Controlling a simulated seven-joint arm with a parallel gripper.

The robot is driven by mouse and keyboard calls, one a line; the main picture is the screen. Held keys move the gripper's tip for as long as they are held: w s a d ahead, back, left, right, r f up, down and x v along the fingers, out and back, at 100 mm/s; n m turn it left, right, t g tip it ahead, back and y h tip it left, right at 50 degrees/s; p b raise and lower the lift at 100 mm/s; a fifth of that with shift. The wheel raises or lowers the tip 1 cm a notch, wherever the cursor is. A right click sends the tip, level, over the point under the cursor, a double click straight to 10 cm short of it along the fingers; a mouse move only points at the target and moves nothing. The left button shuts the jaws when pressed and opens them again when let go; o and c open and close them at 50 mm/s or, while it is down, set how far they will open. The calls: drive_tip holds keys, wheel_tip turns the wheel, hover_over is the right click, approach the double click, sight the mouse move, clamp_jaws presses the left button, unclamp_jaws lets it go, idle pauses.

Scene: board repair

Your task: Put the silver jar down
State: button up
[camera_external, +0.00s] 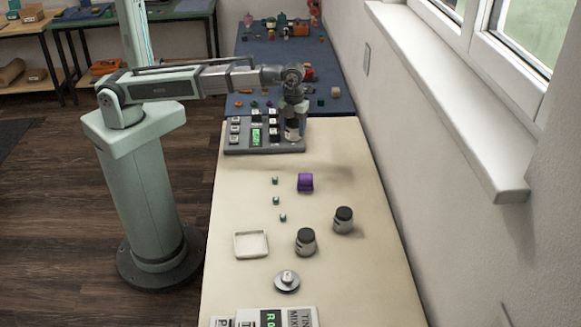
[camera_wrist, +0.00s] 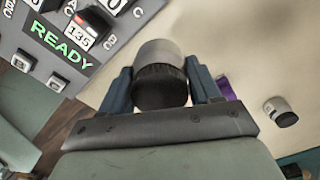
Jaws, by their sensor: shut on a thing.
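The silver jar (camera_wrist: 160,52), with a dark lid, is between the two blue-grey fingers of my gripper (camera_wrist: 162,88) in the wrist view. My gripper is shut on it. In the external view the jar (camera_external: 292,130) hangs below my gripper (camera_external: 293,112) at the right end of a grey panel (camera_external: 240,149). Whether the jar touches the panel or is above it, I cannot tell. Two similar jars with dark lids stand upright on the cream table, one front (camera_external: 305,242) and one further right (camera_external: 343,220).
A purple object (camera_external: 305,182) and several small green cubes (camera_external: 275,181) lie on the cream table (camera_external: 340,280). A shallow white tray (camera_external: 251,244), a round silver piece (camera_external: 287,282) and a labelled box (camera_external: 270,318) are nearer the front. The panel display (camera_wrist: 58,42) reads READY.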

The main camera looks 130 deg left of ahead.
drive_tip(key=w+a, duration=0.4)
drive_tip(key=a, duration=0.3)
drive_tip(key=w+a, duration=0.3)
drive_tip(key=a, duration=0.4)
drive_tip(key=shift+n, duration=0.3)
drive_tip(key=shift+f, duration=4.75)
drive_tip(key=shift+f, duration=0.1)
drive_tip(key=o, duration=1.2)
drive_tip(key=shift+o, duration=0.2)
wheel_tip(320, 180, up, 12)
